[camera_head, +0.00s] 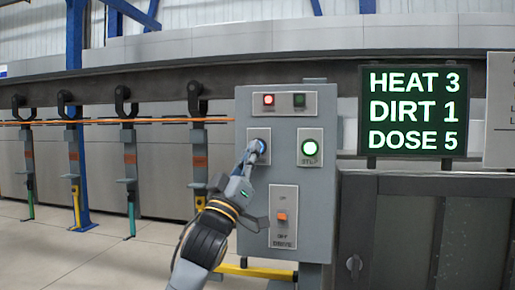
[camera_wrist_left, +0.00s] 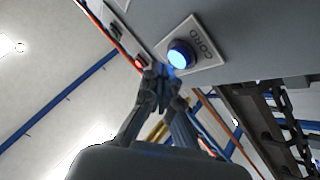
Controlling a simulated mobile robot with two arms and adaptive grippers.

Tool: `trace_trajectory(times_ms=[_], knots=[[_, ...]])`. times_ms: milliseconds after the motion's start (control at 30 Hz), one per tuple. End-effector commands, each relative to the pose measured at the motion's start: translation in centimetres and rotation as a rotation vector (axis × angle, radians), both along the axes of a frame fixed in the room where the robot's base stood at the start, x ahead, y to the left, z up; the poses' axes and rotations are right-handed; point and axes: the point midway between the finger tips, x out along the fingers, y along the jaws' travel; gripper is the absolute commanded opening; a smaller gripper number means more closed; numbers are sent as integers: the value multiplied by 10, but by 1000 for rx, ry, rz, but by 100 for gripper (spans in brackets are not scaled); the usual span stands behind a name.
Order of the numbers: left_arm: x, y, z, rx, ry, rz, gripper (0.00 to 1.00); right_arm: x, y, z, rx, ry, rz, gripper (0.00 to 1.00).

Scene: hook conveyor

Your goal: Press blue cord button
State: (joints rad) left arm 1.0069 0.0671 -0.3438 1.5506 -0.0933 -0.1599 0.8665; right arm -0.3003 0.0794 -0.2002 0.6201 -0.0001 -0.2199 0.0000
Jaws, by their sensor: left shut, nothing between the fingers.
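The blue cord button (camera_head: 261,146) is a round lit button on a pale plate, at the left of the grey control box (camera_head: 318,200). In the left wrist view the glowing blue button (camera_wrist_left: 180,56) sits on a plate lettered CORD. My left gripper (camera_head: 250,154) is shut and empty, with its fingertips at the button and overlapping it in the head view. In the left wrist view the fingertips (camera_wrist_left: 160,80) are just beside the button; I cannot tell whether they touch it. My right gripper is not in view.
A display (camera_head: 414,110) reads HEAT 3, DIRT 1, DOSE 5. Hooks (camera_head: 195,100) hang from the rail at left.

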Motion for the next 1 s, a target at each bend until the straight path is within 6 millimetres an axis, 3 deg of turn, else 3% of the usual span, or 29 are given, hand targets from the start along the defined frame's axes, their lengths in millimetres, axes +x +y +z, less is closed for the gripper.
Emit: trace_trajectory(times_ms=[1000], knots=[[11, -1, 1, -1, -1, -1, 0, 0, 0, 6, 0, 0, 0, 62]])
